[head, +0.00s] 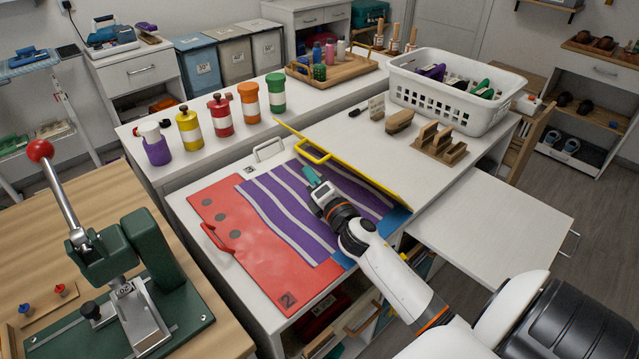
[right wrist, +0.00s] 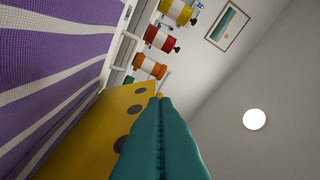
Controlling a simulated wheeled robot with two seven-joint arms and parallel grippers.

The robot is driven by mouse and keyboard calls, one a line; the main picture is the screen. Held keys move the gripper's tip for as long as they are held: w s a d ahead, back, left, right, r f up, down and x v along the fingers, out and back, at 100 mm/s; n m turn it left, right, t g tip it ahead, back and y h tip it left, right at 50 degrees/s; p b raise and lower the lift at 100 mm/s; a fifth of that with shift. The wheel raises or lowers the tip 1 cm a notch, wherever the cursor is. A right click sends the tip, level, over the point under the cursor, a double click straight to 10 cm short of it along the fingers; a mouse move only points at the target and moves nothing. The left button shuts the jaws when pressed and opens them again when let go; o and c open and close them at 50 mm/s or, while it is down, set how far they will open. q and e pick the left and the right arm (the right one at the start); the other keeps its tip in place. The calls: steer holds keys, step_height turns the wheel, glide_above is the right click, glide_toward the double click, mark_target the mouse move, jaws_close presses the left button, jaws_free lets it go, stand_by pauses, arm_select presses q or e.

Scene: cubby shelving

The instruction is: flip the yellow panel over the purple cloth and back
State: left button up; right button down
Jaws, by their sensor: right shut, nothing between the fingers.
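The purple cloth (head: 290,205) with pale stripes lies on the board in the head view; it fills the left of the right wrist view (right wrist: 45,80). The yellow panel (head: 345,170) shows as a thin slanted strip along the cloth's far side, with a yellow handle (head: 312,154). It seems raised off the board, but its exact tilt is unclear. In the right wrist view its face (right wrist: 115,110) carries dark round spots. My right gripper (head: 311,176), with teal fingers (right wrist: 158,98), is shut and empty above the cloth, close to the yellow panel. My left gripper is out of view.
A red panel (head: 225,222) with a red handle covers the board's left part. A blue strip (head: 396,220) shows at right. Several coloured jars (head: 220,116) stand behind. A white basket (head: 455,95) and wooden blocks (head: 438,142) sit right. A green lever press (head: 125,260) stands left.

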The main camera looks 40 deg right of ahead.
steer(key=shift+w+d+r, duration=0.1)
steer(key=shift+w, duration=0.5)
steer(key=shift+w+d+r, duration=0.1)
steer(key=shift+w, duration=0.5)
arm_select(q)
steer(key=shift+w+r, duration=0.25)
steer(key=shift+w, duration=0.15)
arm_select(e)
steer(key=shift+w, duration=0.4)
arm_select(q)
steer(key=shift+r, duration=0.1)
arm_select(e)
steer(key=shift+r, duration=0.1)
